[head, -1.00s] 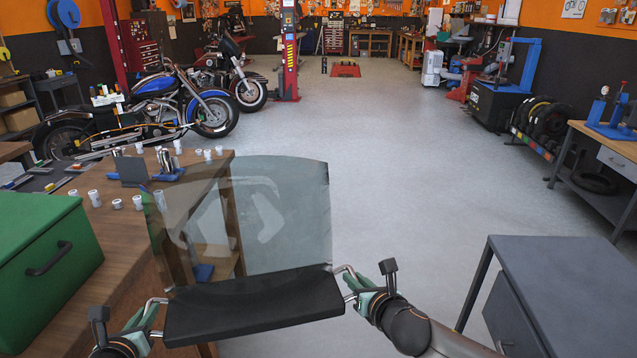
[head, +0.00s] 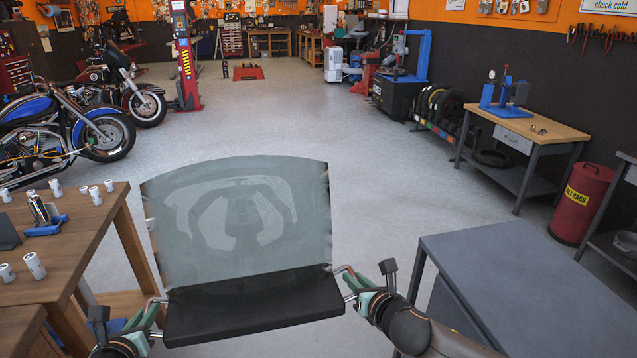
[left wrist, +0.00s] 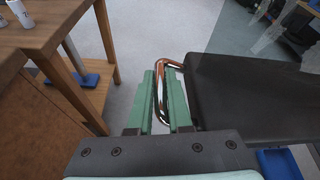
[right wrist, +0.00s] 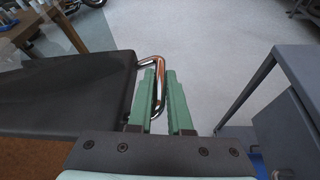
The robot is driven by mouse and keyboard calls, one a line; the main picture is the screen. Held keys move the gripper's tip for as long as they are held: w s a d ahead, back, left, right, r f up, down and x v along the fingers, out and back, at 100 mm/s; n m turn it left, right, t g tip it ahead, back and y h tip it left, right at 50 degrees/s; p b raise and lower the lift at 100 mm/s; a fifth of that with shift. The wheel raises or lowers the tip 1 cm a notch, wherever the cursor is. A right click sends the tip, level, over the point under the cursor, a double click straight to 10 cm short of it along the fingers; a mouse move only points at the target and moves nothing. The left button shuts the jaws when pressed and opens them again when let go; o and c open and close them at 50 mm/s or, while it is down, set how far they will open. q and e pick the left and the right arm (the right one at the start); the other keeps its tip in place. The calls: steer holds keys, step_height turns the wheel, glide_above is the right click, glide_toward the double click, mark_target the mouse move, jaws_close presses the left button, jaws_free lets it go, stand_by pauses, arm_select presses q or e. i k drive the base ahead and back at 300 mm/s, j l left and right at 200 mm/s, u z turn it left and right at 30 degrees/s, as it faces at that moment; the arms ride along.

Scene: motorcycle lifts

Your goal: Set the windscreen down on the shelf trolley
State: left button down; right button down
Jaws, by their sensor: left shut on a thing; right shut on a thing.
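The windscreen (head: 240,215) is a clear, tinted panel with a thick black lower part (head: 255,305) and a bent metal handle at each side. It is held upright in front of me. My left gripper (head: 152,316) is shut on its left handle, which also shows in the left wrist view (left wrist: 161,95). My right gripper (head: 358,292) is shut on its right handle, seen in the right wrist view (right wrist: 160,85). Open floor shows through the panel. I cannot identify the shelf trolley for certain in these views.
A grey metal table with a cabinet (head: 520,285) stands close at the right. A wooden workbench (head: 95,240) with white cups is close at the left. Motorcycles (head: 70,135) stand beyond it. A red bin (head: 583,203) is at the right. The middle floor is clear.

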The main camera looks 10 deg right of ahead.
mark_target(564, 313)
steer(key=i+z, duration=0.4)
steer(key=z, duration=0.25)
steer(key=i+l+z, duration=0.1)
steer(key=i+z, duration=0.15)
steer(key=z, duration=0.15)
steer(key=i+z, duration=0.25)
steer(key=z, duration=0.15)
steer(key=i+z, duration=0.25)
steer(key=z, duration=0.85)
